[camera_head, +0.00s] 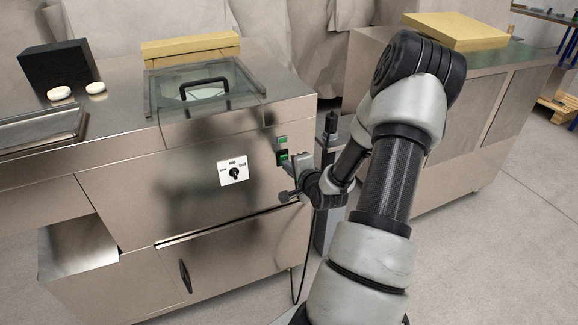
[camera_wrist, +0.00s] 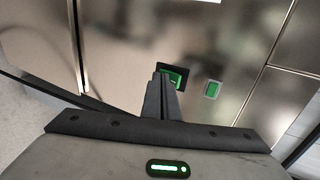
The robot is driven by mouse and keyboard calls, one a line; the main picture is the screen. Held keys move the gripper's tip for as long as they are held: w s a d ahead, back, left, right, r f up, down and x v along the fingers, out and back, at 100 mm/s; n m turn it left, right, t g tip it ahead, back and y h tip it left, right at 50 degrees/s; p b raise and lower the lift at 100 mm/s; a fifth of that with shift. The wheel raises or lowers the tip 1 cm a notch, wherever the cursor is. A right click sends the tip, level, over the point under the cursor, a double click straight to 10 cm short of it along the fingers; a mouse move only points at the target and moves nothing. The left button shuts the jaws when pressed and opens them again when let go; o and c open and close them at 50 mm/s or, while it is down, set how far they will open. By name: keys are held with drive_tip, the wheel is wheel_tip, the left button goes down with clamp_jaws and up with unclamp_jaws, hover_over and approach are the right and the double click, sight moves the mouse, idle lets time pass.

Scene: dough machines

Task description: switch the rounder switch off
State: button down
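A green rocker switch in a black frame (camera_head: 283,156) is on the front of the steel machine, near its right edge. In the wrist view the green switch (camera_wrist: 170,80) lies right at my fingertips and is partly hidden by them. My gripper (camera_wrist: 163,77) has its fingers together, with nothing seen between them. The fingers point at the machine front; I cannot tell whether they touch the switch. A smaller green light or button (camera_head: 281,140) sits just above the switch, and it shows to the right in the wrist view (camera_wrist: 212,89).
A white plate with a black rotary knob (camera_head: 234,172) is left of the switch. A glass lid with a black handle (camera_head: 205,88) covers the machine top. A second steel cabinet (camera_head: 480,120) stands behind my arm. Two dough pieces (camera_head: 60,93) lie at the left.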

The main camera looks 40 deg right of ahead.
drive_tip(key=shift+w+r, duration=0.2)
drive_tip(key=shift+w, duration=0.05)
